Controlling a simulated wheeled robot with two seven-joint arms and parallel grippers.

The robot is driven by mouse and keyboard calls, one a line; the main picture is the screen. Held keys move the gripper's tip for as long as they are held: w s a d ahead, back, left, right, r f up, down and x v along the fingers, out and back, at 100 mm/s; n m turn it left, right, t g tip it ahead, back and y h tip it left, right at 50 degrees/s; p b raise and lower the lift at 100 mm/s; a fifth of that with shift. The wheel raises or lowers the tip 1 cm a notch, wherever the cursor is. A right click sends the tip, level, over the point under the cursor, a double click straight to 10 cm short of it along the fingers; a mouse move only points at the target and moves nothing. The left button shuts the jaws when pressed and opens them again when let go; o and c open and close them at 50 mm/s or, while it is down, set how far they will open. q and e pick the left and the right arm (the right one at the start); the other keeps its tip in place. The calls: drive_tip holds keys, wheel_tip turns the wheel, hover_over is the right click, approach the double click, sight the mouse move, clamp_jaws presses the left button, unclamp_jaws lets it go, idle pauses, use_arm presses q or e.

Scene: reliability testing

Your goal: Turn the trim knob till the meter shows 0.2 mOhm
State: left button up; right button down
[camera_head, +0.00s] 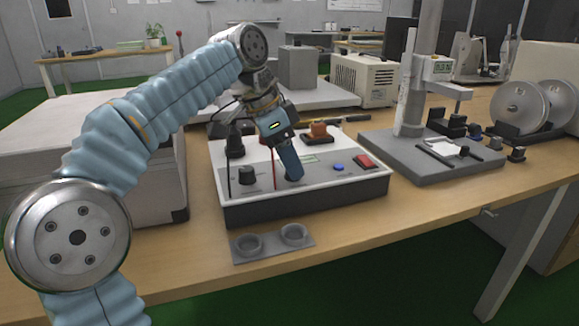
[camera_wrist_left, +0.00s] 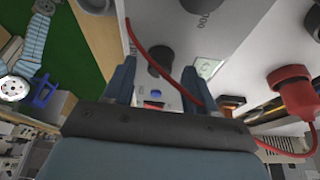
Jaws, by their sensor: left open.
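The meter is a low box with a light sloped panel and dark base (camera_head: 310,204), on the bench in the head view. My left gripper (camera_head: 293,177) reaches down to the panel's middle. In the left wrist view its two fingers (camera_wrist_left: 157,80) are apart, with a dark round knob (camera_wrist_left: 160,62) seen between them. I cannot tell whether they touch it. A second dark knob (camera_head: 247,175) sits left of the gripper. A small greenish display (camera_wrist_left: 208,68) shows beside one finger; its reading is too small to make out. My right gripper is not in view.
A blue button (camera_head: 338,167) and a red switch (camera_head: 364,161) are on the panel's right. A red lead (camera_wrist_left: 180,70) crosses near the fingers. A grey plate with two rings (camera_head: 272,243) lies in front. A grey stand (camera_head: 420,160) is to the right.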

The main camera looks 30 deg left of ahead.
use_arm(q)
drive_tip(key=shift+w+d+f, duration=0.1)
drive_tip(key=shift+f, duration=0.2)
drive_tip(key=c, duration=1)
